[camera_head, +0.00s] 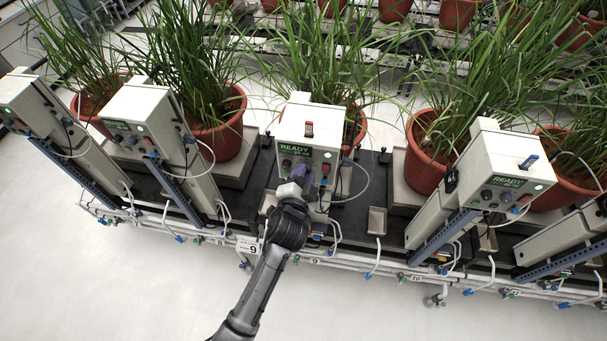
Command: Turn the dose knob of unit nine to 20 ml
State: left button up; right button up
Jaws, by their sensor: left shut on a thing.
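The control box of unit nine (322,131) is a pale box in the middle of the row, with a green-on-black display (296,149) reading READY; the line below it is too small to read surely. The knob's setting cannot be seen. My right gripper is not in view.
Potted grasses (219,130) stand behind. White pipes with valves run along the front edge, with a number 9 tag (253,249). The floor (140,290) in front is clear.

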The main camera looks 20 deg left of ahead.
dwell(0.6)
pick_arm(q)
jog(key=o, duration=0.9)
jog(key=s, duration=0.4)
jog(key=s+d+b, duration=0.1)
jog(key=s, duration=0.4)
jog(key=s+d, duration=0.1)
jog(key=s, duration=0.3)
jog(key=shift+s+d+r, duration=0.1)
jog(key=shift+s+r, duration=0.15)
jog(key=shift+s, duration=0.1)
jog(key=shift+n, duration=0.3)
